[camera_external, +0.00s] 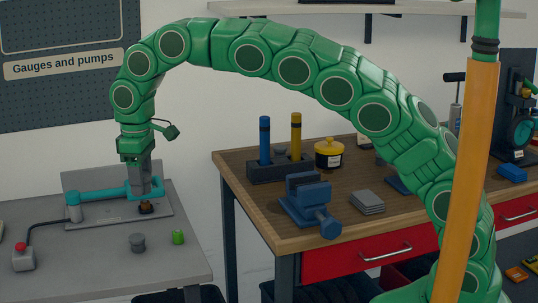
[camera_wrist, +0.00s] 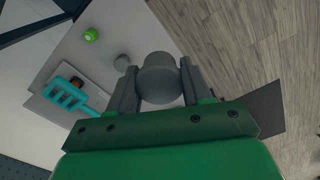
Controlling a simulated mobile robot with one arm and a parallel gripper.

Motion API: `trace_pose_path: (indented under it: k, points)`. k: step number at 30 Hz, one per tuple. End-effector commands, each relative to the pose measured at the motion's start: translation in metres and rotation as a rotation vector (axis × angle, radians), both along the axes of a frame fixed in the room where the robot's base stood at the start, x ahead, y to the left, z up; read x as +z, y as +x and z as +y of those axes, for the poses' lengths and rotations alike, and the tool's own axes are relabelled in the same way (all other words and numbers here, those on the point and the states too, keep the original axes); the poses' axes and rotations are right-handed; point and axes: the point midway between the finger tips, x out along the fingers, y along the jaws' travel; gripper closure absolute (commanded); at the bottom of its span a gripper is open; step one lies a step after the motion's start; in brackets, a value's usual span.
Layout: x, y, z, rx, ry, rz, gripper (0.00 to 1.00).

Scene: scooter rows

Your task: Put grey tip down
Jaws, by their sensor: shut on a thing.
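My gripper (camera_external: 140,187) hangs pointing down over the grey bench at left. In the wrist view, its two fingers (camera_wrist: 158,90) are shut on a grey rounded tip (camera_wrist: 160,72). In the external view the tip is hard to tell apart from the grey fingers. The gripper is above a grey plate (camera_external: 112,216) that carries a teal arm (camera_external: 95,198) and a small dark brown fitting (camera_external: 146,207). Whether the tip touches the fitting cannot be told.
A second grey piece (camera_external: 137,242) and a green piece (camera_external: 178,237) stand on the bench (camera_external: 70,275) in front of the plate. A red button box (camera_external: 22,257) is at left. The wooden workbench (camera_external: 255,215) holds a blue vise (camera_external: 309,203). Bare bench lies near the front.

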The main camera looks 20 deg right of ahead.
Motion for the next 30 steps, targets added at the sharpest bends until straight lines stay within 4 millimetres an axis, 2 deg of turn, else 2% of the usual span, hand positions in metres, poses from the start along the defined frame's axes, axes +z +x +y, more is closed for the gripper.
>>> trace_pose_path:
  k: [6,11,21,30]
  points:
    - [-0.017,0.000,0.000,0.000,0.002,-0.001,0.80]
    - [-0.040,-0.001,0.000,0.001,-0.002,0.001,0.80]
    - [-0.106,-0.001,-0.001,-0.001,-0.003,0.003,0.80]
    - [-0.125,0.007,0.011,0.001,0.002,0.001,0.80]
